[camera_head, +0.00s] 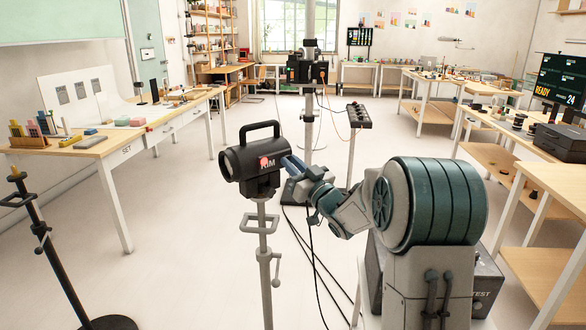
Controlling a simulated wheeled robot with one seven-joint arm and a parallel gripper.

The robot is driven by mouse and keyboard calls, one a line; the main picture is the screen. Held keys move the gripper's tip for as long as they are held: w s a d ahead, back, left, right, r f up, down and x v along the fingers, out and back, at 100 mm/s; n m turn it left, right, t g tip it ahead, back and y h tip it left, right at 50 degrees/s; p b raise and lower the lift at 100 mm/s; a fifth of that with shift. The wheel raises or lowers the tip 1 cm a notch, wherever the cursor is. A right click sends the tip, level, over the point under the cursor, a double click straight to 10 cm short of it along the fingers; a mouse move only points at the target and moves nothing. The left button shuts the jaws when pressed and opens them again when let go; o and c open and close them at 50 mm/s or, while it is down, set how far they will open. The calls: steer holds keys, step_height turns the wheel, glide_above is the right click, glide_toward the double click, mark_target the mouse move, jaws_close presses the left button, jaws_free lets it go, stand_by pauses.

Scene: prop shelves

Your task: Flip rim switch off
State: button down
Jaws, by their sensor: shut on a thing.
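The black rim light (250,168), with a handle on top and a partly covered "RIM" label, stands on a grey stand (264,245). A small red round spot (264,161) shows on its side by the label. My gripper (288,163) reaches in from the right, its blue fingers at the light's right end. It is shut on a small part there, which I take to be the rim switch. The switch itself is hidden by the fingers, so its position cannot be told.
Another camera-like unit (307,70) stands on a pole behind. A black control box (357,117) sits on a thin stand to its right. Dark cables (312,245) run over the floor. A long table (95,145) is at left, and benches are at right.

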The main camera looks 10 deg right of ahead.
steer(key=c, duration=1.4)
jaws_free()
steer(key=shift+o, duration=0.2)
steer(key=b+v, duration=0.2)
steer(key=v, duration=1.1)
steer(key=shift+s+d, duration=0.15)
steer(key=shift+s, duration=0.2)
